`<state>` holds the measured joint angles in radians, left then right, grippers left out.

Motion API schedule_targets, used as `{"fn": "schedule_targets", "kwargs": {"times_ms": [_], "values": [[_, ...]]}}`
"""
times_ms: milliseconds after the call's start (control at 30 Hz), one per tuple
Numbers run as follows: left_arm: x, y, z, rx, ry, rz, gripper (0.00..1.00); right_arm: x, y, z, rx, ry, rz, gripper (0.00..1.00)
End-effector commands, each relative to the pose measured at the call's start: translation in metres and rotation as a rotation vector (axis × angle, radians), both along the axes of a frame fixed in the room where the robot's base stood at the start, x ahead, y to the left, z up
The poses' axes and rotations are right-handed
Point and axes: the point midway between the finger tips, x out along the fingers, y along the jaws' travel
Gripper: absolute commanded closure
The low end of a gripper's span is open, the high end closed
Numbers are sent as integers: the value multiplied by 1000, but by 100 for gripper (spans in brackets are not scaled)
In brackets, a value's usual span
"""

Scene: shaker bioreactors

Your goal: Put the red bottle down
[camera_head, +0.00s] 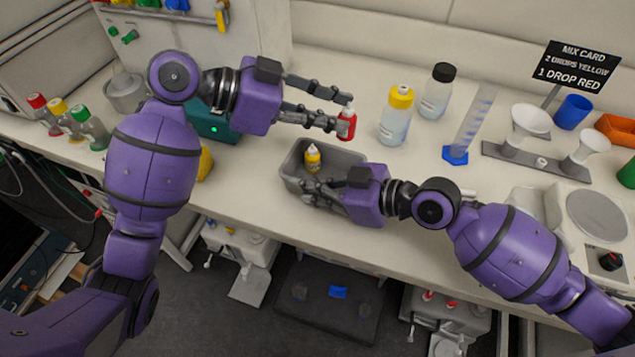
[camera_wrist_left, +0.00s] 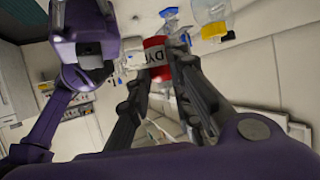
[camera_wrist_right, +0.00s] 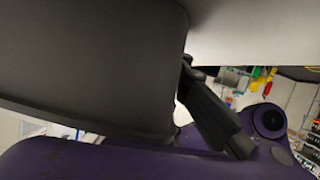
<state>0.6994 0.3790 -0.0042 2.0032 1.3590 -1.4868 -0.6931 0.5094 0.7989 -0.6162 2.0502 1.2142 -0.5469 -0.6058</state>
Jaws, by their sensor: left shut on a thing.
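The small red bottle (camera_head: 346,126) is between the fingers of my left gripper (camera_head: 345,111), behind the grey tray's right back corner. I cannot tell whether its base touches the bench. My right gripper (camera_head: 316,193) is low at the front wall of the grey tray (camera_head: 345,155). In the right wrist view a dark wall (camera_wrist_right: 90,60) fills much of the picture and hides part of the gripper, so its opening is unclear.
A small yellow bottle (camera_head: 312,158) stands in the tray. A yellow-capped clear bottle (camera_head: 396,118) and a black-capped bottle (camera_head: 437,92) stand right of the red bottle. A graduated cylinder (camera_head: 472,125) and a funnel stand (camera_head: 538,163) are further right. Bare bench lies behind the left gripper.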

Motion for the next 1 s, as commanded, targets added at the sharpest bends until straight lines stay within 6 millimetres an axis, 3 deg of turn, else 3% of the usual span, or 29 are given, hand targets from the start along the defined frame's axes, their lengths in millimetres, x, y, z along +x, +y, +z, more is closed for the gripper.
{"fn": "schedule_targets", "kwargs": {"times_ms": [267, 500, 833, 1000], "values": [[7, -7, -21, -11, 28, 177, 100, 0, 0, 0, 0, 0, 0, 100], [7, -7, -62, -14, 29, 181, 100, 0, 0, 0, 0, 0, 0, 100], [7, -7, -101, -14, 27, 181, 100, 0, 0, 0, 0, 0, 0, 100], [7, -7, -108, -12, 24, 179, 100, 0, 0, 0, 0, 0, 0, 100]]}}
